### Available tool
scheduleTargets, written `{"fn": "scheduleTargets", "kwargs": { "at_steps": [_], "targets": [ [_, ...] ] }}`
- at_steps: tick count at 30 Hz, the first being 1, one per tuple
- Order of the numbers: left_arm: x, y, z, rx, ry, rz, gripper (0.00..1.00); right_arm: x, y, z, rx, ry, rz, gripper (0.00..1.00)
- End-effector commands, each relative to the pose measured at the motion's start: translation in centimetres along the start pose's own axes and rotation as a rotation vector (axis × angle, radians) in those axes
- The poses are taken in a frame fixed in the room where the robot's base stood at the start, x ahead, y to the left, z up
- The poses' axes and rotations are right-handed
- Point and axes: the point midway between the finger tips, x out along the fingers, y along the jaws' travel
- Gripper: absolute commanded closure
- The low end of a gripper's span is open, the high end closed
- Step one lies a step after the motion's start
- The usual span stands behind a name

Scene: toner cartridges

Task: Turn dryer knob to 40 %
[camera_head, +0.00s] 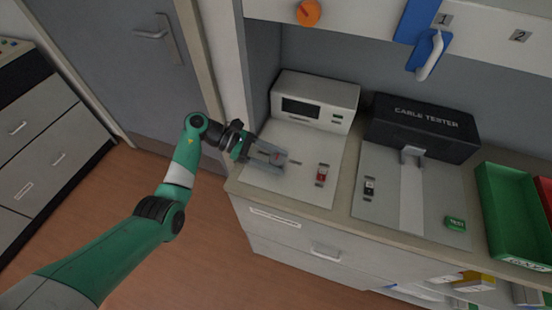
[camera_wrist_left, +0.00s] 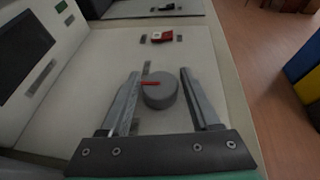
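A round grey knob (camera_wrist_left: 161,94) with a red pointer line stands on a pale panel in the left wrist view. The pointer points to the left in that picture. My left gripper (camera_wrist_left: 160,73) is open, with one finger on each side of the knob and gaps visible beside it. In the head view my left gripper (camera_head: 281,160) reaches over the panel from the left and mostly hides the knob; a bit of red shows between the fingers. No percent scale can be read. My right gripper is not in view.
A red switch (camera_head: 321,173) sits on the same panel, right of the gripper. A white box with a dark display (camera_head: 318,96) stands behind. The black cable tester (camera_head: 424,126) and a green bin (camera_head: 511,205) are to the right. An orange knob (camera_head: 308,12) is higher up.

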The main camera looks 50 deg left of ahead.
Motion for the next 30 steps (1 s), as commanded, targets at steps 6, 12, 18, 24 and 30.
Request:
{"fn": "scheduleTargets", "kwargs": {
  "at_steps": [6,12,18,24,30],
  "targets": [
    [0.0,0.0,0.1,0.002,-0.002,0.000,0.20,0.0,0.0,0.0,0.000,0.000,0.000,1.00],
    [-0.3,0.0,0.2,0.002,-0.002,0.001,0.20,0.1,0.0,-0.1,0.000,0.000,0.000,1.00],
    [-3.6,0.1,0.3,0.003,-0.003,0.005,0.20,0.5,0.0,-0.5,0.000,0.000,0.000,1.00],
    [-8.4,0.1,0.2,0.002,-0.002,0.004,0.20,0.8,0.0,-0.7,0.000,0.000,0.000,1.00],
    [-11.2,0.1,0.1,0.001,-0.002,0.001,0.20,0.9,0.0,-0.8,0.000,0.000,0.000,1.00]
  ]
}}
